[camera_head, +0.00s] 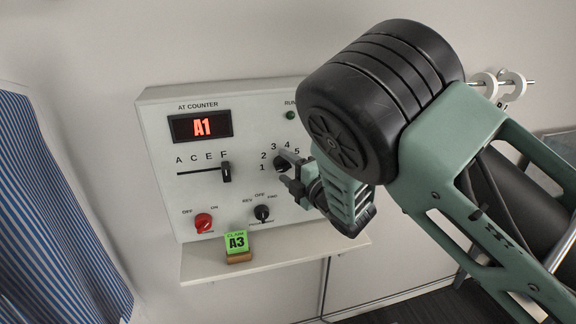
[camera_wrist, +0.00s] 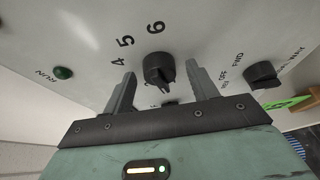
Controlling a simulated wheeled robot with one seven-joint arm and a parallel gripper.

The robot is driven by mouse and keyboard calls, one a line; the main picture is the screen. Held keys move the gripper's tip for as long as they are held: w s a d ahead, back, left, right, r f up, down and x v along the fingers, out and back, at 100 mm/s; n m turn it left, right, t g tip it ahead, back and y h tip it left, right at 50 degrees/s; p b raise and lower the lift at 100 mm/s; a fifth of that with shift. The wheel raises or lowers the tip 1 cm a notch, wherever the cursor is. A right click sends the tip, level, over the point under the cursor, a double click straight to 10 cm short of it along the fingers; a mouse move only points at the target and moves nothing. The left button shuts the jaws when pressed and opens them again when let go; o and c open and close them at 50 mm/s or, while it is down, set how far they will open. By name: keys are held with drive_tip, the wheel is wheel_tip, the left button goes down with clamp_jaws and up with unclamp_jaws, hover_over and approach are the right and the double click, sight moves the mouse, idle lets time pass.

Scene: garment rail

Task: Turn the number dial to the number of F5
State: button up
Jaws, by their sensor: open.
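The number dial (camera_head: 281,163) is a black knob on the white panel, ringed by printed numbers and partly hidden by my gripper (camera_head: 289,174). In the wrist view the dial (camera_wrist: 158,69) sits between the two fingertips of my open gripper (camera_wrist: 161,72), with 4, 5 and 6 legible around it. I see a gap on each side of the knob. I cannot tell clearly which number it points to. The letter slider (camera_head: 227,172) stands under F at the right end of its slot. The red display (camera_head: 202,126) reads A1.
A red knob (camera_head: 203,223) and a black mode knob (camera_head: 262,213) sit lower on the panel; the mode knob is close to my gripper. A green RUN lamp (camera_head: 290,115) is above. A striped curtain (camera_head: 50,210) hangs left.

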drive_tip(key=c, duration=1)
drive_tip(key=shift+f+m+b, duration=0.2)
drive_tip(key=shift+m+b, duration=0.1)
drive_tip(key=shift+b, duration=0.35)
